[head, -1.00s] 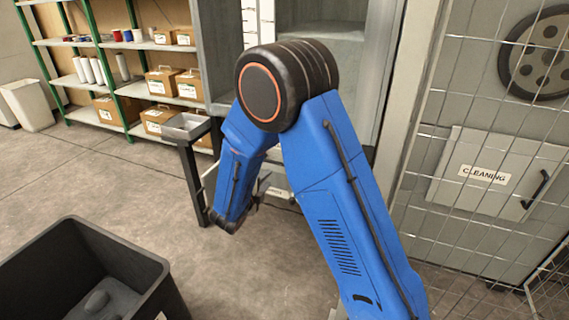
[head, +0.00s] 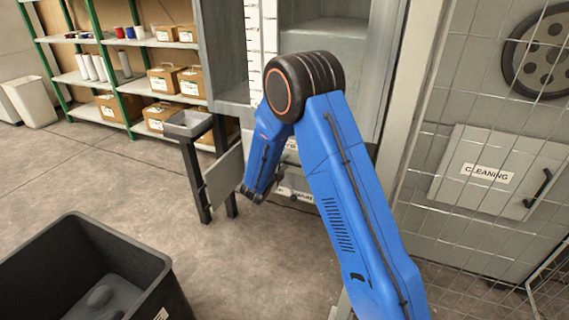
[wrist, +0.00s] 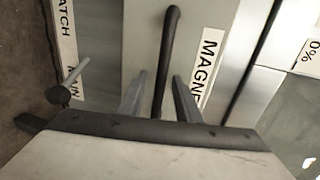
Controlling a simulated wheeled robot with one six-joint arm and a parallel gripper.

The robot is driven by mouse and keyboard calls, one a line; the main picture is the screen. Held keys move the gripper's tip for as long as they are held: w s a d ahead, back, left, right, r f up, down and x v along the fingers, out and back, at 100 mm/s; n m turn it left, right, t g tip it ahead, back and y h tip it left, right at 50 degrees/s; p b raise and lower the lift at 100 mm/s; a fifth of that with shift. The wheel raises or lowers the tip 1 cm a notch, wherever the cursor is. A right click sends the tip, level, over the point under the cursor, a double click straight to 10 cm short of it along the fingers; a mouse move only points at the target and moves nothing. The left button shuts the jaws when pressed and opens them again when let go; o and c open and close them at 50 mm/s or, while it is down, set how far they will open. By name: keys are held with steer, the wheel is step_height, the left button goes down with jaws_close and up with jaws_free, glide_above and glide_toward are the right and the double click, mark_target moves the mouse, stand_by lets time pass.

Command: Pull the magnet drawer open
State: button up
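The magnet drawer's grey front (wrist: 225,30) fills the middle of the wrist view, with a white label (wrist: 207,62) reading "MAGNE", partly cut off by my right finger. Its dark bar handle (wrist: 168,45) runs from the top of the picture down between my fingers. My gripper (wrist: 159,76) is open, with one finger on each side of the handle and a visible gap to it. I cannot tell how deep the handle sits between them. In the head view my blue arm hides the gripper and most of the drawer front.
A rod with a round dark knob (wrist: 58,95) stands left of my fingers, near labels ending in "ATCH" and "AIN". A "0%" label (wrist: 312,52) is at right.

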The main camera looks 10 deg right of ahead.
steer(key=shift+w+d, duration=0.3)
steer(key=shift+w, duration=0.05)
jaws_close()
steer(key=shift+s+a+f, duration=0.1)
steer(key=f+v, duration=0.3)
steer(key=v, duration=1.2)
steer(key=s+f+v, duration=0.1)
steer(key=f+v, duration=0.2)
steer(key=v, duration=1.2)
steer(key=shift+s+a, duration=0.35)
steer(key=shift+a, duration=0.2)
jaws_free()
